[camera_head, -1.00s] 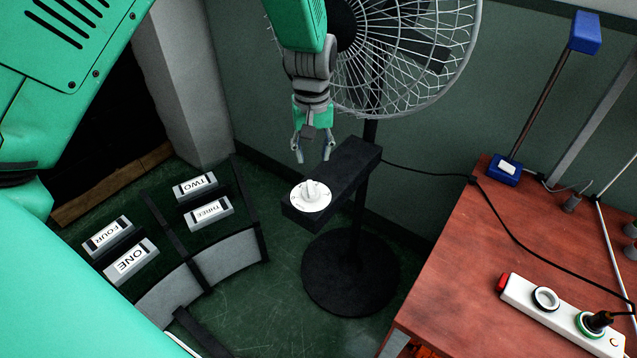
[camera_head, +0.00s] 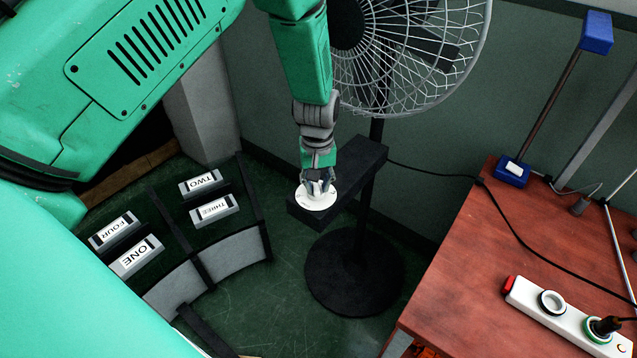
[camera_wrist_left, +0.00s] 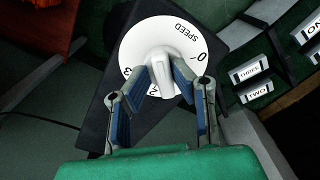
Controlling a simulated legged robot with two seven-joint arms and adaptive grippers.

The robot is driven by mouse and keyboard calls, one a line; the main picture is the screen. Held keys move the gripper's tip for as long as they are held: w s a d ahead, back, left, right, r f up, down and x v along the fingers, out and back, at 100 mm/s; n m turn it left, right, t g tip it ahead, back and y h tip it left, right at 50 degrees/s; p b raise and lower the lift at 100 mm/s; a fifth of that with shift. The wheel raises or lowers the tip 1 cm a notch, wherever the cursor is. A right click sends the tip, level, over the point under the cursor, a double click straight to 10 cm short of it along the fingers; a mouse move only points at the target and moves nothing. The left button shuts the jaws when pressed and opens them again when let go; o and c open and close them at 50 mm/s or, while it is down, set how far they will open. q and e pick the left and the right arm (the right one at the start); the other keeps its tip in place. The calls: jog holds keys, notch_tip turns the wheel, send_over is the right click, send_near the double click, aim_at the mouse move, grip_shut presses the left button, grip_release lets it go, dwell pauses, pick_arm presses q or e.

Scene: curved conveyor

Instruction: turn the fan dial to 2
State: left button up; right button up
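The fan dial (camera_head: 318,198) is a white disc with a raised knob, on top of a dark box on the fan's stand. My left gripper (camera_head: 318,184) is down at the dial and covers part of it. In the left wrist view the dial face (camera_wrist_left: 150,38) shows SPEED, 0, 3 and a partly hidden 2. The pale knob (camera_wrist_left: 161,72) lies between the fingertips of my left gripper (camera_wrist_left: 166,68). I cannot tell whether the fingers press on it or what number it points to. My right gripper is not in view.
The fan cage (camera_head: 425,55) is close behind my left arm. The dark control box (camera_head: 358,168) sits above a round base (camera_head: 350,285). A wooden table (camera_head: 480,265) with a power strip (camera_head: 560,315) stands right. Labelled blocks, one reading TWO (camera_head: 201,184), lie left.

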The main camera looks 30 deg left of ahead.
pick_arm(q)
grip_shut()
jog(key=shift+a, duration=0.3)
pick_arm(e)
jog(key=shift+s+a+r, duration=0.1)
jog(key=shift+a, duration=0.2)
pick_arm(q)
jog(key=shift+d+r+m, duration=0.1)
jog(key=shift+d+m, duration=0.05)
jog(key=shift+m, duration=0.45)
jog(key=m+p, duration=0.2)
jog(key=m, duration=0.2)
jog(key=shift+w, duration=0.15)
jog(key=m+p, duration=0.1)
jog(key=m, duration=0.5)
jog(key=shift+p, duration=0.35)
jog(key=m+p, duration=0.1)
jog(key=m, duration=0.5)
jog(key=shift+m, duration=0.3)
jog(key=m, duration=0.5)
jog(key=shift+m+p, duration=0.3)
jog(key=shift+m, duration=0.1)
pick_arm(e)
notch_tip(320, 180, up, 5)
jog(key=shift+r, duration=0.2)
pick_arm(q)
jog(key=shift+m, duration=0.3)
